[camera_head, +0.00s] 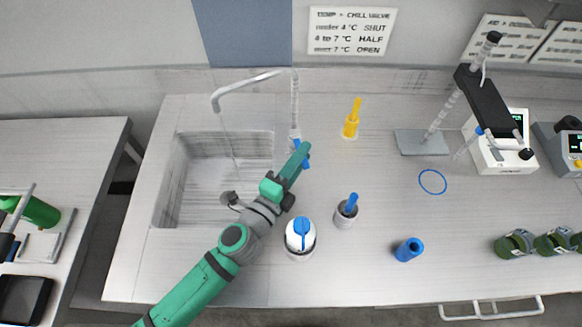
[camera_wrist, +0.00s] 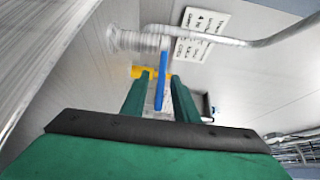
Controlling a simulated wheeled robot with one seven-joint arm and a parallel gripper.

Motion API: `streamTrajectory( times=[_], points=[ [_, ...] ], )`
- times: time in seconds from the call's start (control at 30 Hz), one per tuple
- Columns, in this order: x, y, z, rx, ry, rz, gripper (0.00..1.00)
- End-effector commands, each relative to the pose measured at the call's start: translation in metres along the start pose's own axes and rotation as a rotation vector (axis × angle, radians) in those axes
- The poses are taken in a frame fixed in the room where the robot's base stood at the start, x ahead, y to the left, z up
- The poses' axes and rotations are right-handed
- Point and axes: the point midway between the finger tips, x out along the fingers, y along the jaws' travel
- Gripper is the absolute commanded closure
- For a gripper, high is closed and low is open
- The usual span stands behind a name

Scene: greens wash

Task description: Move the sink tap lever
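The sink tap (camera_head: 268,77) is a grey metal spout that rises behind the sink's right edge and arches left over the basin. A thin stream runs down from its mouth. Its blue lever (camera_head: 297,146) is at the base of the tap, partly hidden by my gripper (camera_head: 303,152). In the wrist view, the blue lever (camera_wrist: 161,82) stands between the two green fingers of my gripper (camera_wrist: 160,76). The fingers are apart, with a visible gap on each side of the lever. Whether either finger touches it is unclear.
The sink basin (camera_head: 200,185) lies left of my arm. A yellow bottle (camera_head: 352,120) stands right of the tap. A white blue-topped container (camera_head: 300,238), a small cup with a blue item (camera_head: 346,212) and a blue cylinder (camera_head: 409,249) stand nearby. The counter between them is clear.

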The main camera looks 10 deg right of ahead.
Motion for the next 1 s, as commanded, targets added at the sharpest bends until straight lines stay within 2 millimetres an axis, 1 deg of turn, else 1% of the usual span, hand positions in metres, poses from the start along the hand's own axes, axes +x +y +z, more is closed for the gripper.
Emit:
streamTrajectory(
  times=[0.17,0.5,0.63,0.8,1.0],
  points=[
    [-0.019,0.000,0.000,0.000,-0.001,0.000,0.73],
    [-0.069,0.001,0.003,0.000,-0.007,0.002,0.73],
    [-0.085,0.000,0.003,0.000,-0.007,0.002,0.73],
    [-0.099,0.000,0.002,0.000,-0.005,0.001,0.73],
    [-0.104,0.000,0.001,0.000,-0.002,0.001,0.73]
  ],
)
